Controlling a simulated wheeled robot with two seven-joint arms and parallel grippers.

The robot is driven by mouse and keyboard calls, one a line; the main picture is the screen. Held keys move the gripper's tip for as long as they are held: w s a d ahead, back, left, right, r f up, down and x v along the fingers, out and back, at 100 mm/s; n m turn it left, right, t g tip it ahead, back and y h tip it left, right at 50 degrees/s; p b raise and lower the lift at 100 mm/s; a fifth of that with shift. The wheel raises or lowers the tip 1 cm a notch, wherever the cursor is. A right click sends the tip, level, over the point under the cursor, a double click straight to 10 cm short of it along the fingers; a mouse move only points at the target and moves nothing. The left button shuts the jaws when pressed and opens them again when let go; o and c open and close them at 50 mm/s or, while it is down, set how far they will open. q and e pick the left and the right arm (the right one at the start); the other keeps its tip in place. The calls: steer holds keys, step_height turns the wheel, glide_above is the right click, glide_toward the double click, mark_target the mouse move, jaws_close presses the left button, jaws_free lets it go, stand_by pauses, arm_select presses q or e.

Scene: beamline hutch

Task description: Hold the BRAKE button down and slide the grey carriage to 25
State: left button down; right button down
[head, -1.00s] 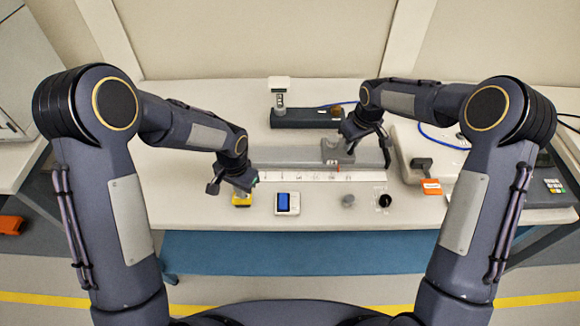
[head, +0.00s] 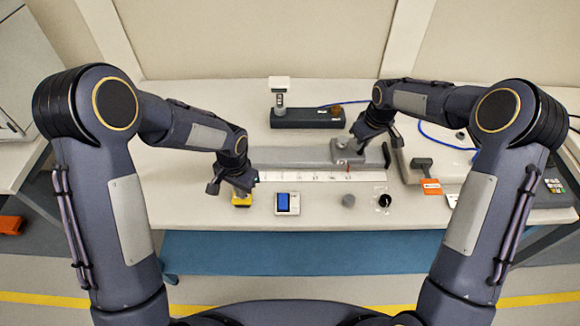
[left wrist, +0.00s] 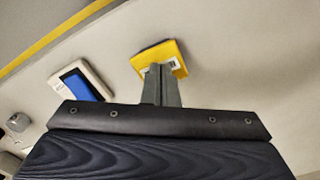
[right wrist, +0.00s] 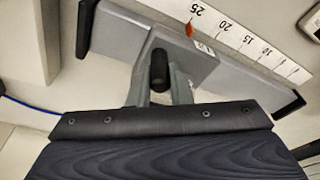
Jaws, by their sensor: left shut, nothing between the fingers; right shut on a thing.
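The grey carriage (head: 343,160) sits on the long grey rail (head: 290,157), right of the rail's middle. Its red pointer (right wrist: 190,29) is beside the 25 mark of the white scale (right wrist: 240,38) in the right wrist view. My right gripper (right wrist: 160,88) is shut on the carriage's dark upright knob (right wrist: 160,66). The yellow button box (head: 241,201) stands left, in front of the rail. My left gripper (left wrist: 160,72) is shut and empty, its tips down at the top of the yellow box (left wrist: 155,54). The button is hidden, so I cannot tell how far it is pressed.
A grey knob (head: 348,200) and a black knob (head: 384,200) stand farther right. A dark end stop (head: 386,155) closes the rail's right end. A dark bar fixture (head: 307,116) is behind.

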steer(key=c, duration=1.2)
jaws_free()
steer(key=shift+c, duration=0.2)
steer(key=shift+r, duration=0.1)
steer(key=shift+r, duration=3.9)
arm_select(q)
steer(key=shift+r, duration=3.5)
